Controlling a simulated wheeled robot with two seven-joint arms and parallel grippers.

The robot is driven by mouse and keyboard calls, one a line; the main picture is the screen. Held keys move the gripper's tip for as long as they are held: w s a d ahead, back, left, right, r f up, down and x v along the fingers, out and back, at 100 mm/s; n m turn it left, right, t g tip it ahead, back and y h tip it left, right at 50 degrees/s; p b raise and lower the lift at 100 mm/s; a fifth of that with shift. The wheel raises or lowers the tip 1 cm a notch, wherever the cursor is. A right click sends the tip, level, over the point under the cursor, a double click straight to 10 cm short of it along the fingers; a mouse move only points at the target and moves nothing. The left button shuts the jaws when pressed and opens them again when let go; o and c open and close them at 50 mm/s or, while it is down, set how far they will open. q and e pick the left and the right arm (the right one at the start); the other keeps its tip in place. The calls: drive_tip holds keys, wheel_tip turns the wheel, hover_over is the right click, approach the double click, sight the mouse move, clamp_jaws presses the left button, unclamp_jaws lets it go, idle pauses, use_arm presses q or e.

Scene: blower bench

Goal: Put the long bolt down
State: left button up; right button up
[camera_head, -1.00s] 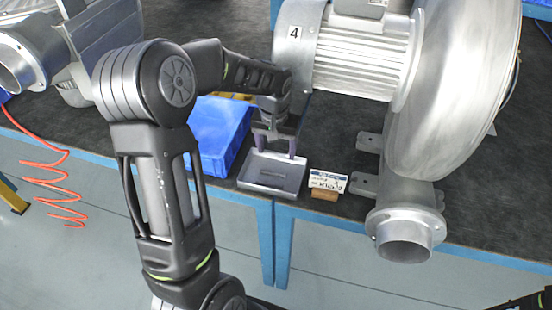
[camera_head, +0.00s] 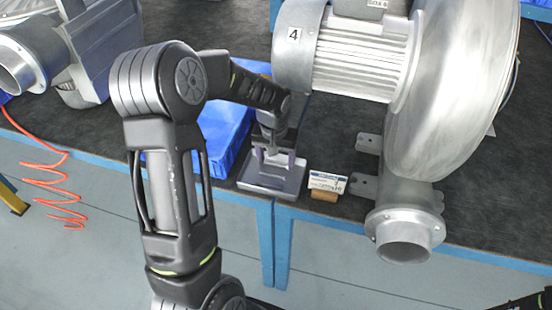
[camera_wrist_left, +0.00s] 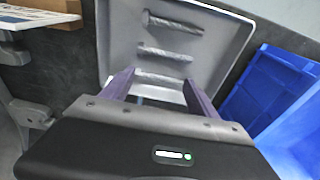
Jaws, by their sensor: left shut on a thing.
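A small grey tray (camera_head: 262,191) stands at the bench's front edge in the head view; it also fills the upper middle of the left wrist view (camera_wrist_left: 115,30). Two metal bolts lie in it, an upper one (camera_wrist_left: 172,22) and a middle one (camera_wrist_left: 165,53). My left gripper (camera_head: 273,170) points down into the tray. In the left wrist view its purple fingers (camera_wrist_left: 159,77) are shut on a third bolt, the long bolt (camera_wrist_left: 160,79), which spans between the fingertips. Whether this bolt touches the tray floor is unclear.
A blue bin (camera_head: 222,135) stands just left of the tray. A small label card on a wooden block (camera_head: 326,183) is to its right. A large grey blower (camera_head: 450,90) with motor marked 4 stands behind and right. Dark bench top (camera_head: 335,130) is bare between.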

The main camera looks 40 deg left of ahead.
use_arm(q)
drive_tip(key=o, duration=1.5)
wheel_tip(320, 180, up, 12)
drive_tip(key=s, duration=0.1)
drive_tip(key=shift+s+d, duration=0.2)
drive_tip(key=shift+d, duration=0.05)
